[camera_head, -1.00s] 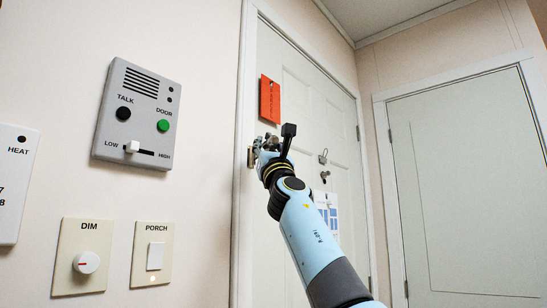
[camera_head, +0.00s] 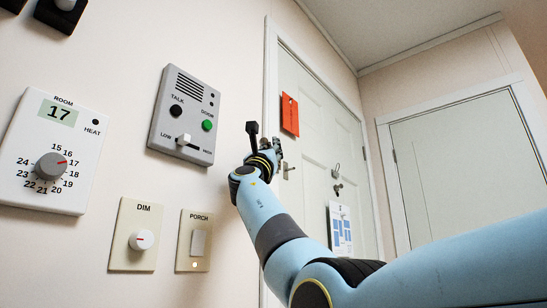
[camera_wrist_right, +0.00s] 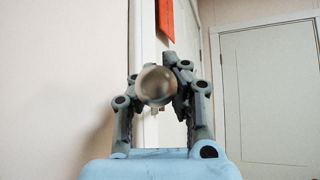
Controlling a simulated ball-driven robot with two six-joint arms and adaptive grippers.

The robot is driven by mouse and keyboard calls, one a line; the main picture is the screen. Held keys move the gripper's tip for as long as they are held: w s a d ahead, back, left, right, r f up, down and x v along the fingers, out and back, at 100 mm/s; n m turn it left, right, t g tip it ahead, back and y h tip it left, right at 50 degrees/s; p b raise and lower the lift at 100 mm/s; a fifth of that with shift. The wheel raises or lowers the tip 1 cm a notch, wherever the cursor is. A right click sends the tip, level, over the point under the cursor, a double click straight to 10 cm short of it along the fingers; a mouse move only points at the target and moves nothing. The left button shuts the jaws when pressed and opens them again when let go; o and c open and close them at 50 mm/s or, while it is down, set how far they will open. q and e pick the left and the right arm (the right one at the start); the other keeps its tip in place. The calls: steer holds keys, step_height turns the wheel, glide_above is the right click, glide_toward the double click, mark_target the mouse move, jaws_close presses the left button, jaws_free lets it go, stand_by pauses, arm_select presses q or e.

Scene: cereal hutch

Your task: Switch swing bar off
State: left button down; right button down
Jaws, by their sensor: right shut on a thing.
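The white panelled door (camera_head: 312,135) stands shut at the middle right of the head view. My right gripper (camera_head: 277,149) is at its left edge, by the frame. In the wrist view my right gripper (camera_wrist_right: 158,88) is shut on a round metal knob, which looks like the end of the swing bar (camera_wrist_right: 157,86). The rest of the bar is hidden behind the knob and fingers. A small metal fitting (camera_head: 288,168) shows just below the gripper in the head view; I cannot tell whether it belongs to the bar. My left gripper is not in view.
A grey intercom (camera_head: 186,115), a thermostat (camera_head: 52,150), a dimmer plate (camera_head: 136,235) and a porch switch (camera_head: 194,240) are on the left wall.

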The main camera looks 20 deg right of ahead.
steer(key=m+g+h, duration=0.1)
steer(key=w+a+g+h, duration=0.1)
steer(key=h, duration=0.1)
steer(key=shift+f+m+g, duration=0.1)
steer(key=shift+m+g, duration=0.3)
steer(key=shift+a+h, duration=0.1)
steer(key=shift+h, duration=0.2)
steer(key=shift+f, duration=0.1)
steer(key=c, duration=1.7)
jaws_free()
steer(key=shift+w, duration=0.15)
steer(key=v, duration=0.7)
steer(key=shift+a+f, duration=0.1)
steer(key=shift+a, duration=0.1)
